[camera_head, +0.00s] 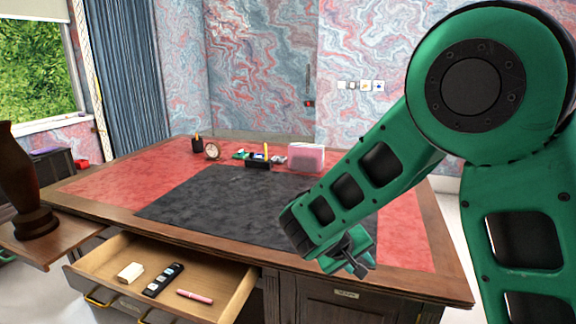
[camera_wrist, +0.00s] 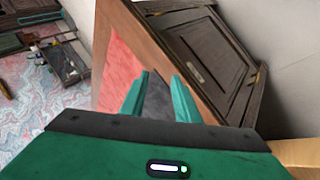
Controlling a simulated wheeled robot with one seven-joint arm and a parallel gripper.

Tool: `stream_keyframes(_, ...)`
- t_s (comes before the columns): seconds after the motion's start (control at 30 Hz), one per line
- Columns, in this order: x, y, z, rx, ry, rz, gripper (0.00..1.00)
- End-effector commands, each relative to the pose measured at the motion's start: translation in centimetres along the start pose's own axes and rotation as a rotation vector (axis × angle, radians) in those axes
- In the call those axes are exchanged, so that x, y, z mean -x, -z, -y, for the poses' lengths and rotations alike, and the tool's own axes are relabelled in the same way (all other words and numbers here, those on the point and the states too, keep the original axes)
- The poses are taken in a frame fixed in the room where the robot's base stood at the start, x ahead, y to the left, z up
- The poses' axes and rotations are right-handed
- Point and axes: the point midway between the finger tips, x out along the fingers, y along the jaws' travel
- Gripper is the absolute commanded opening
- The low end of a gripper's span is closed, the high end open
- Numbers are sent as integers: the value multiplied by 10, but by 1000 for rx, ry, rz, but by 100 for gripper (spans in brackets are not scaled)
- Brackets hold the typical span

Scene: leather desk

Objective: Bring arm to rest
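My green arm comes in from the right in the head view, and my gripper (camera_head: 350,255) hangs over the right front part of the desk. In the wrist view my gripper (camera_wrist: 160,98) shows two teal fingers apart with a gap between them. Nothing is seen held between them. The desk (camera_head: 400,222) has a red leather top with a dark grey mat (camera_head: 220,205). The arm hides part of the desk's right side.
An open drawer (camera_head: 225,275) at the front left holds a cream block (camera_head: 130,272), a dark strip-like item (camera_head: 163,280) and a pink pen-like item (camera_head: 195,297). A clock (camera_head: 212,151), a pink box (camera_head: 306,157) and small items stand at the back. A brown vase (camera_head: 20,180) stands left.

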Motion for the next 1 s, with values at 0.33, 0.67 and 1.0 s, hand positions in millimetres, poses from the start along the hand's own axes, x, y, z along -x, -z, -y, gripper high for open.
stream_keyframes(0.33,-10,-116,-131,-305,163,286,29)
stream_keyframes(0.67,23,-238,-186,-563,336,461,29)
stream_keyframes(1.0,71,-327,-186,-752,482,539,29)
